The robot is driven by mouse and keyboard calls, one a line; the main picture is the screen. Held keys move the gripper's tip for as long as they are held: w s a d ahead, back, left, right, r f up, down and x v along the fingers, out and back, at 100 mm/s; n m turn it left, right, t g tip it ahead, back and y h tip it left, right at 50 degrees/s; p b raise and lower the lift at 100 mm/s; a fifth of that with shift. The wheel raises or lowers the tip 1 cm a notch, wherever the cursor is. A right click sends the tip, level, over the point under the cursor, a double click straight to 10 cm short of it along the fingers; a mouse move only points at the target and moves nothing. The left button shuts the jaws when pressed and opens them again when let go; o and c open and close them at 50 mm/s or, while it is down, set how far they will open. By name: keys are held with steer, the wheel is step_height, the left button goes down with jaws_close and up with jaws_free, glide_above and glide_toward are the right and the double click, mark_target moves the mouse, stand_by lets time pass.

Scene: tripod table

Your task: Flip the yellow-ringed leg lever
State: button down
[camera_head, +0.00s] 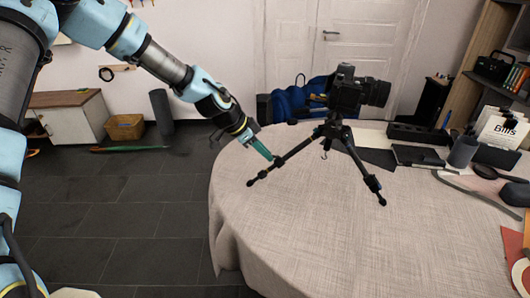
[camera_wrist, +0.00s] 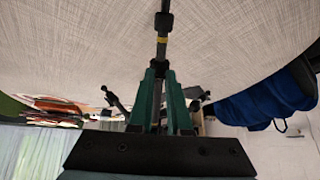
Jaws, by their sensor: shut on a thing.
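A black tripod (camera_head: 333,128) with a camera (camera_head: 352,92) on top stands on the round table with its legs spread. My gripper (camera_head: 270,157) reaches down from the left to the tripod's left leg (camera_head: 296,152). In the wrist view, that leg runs up from between my green fingertips (camera_wrist: 160,72), with a yellow ring (camera_wrist: 161,40) just beyond them. A black clamp (camera_wrist: 164,21) sits further along the leg. The fingers are closed on a dark part at the ring, the leg lever (camera_wrist: 160,66). It is mostly hidden, and its exact angle cannot be told.
The round table (camera_head: 300,230) has a pale cloth, bare in front of and left of the tripod. Its right side holds a black tray (camera_head: 418,134), a dark cup (camera_head: 463,151) and papers. A blue bag (camera_head: 300,99) is behind the tripod.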

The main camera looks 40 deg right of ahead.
steer(key=shift+s+d+r, duration=0.35)
steer(key=shift+d+r, duration=0.35)
steer(key=shift+r, duration=0.15)
stand_by(2.1)
steer(key=c, duration=1)
jaws_free()
steer(key=p+v, duration=0.3)
steer(key=v, duration=0.3)
steer(key=shift+a+p, duration=0.1)
steer(key=shift+p, duration=0.25)
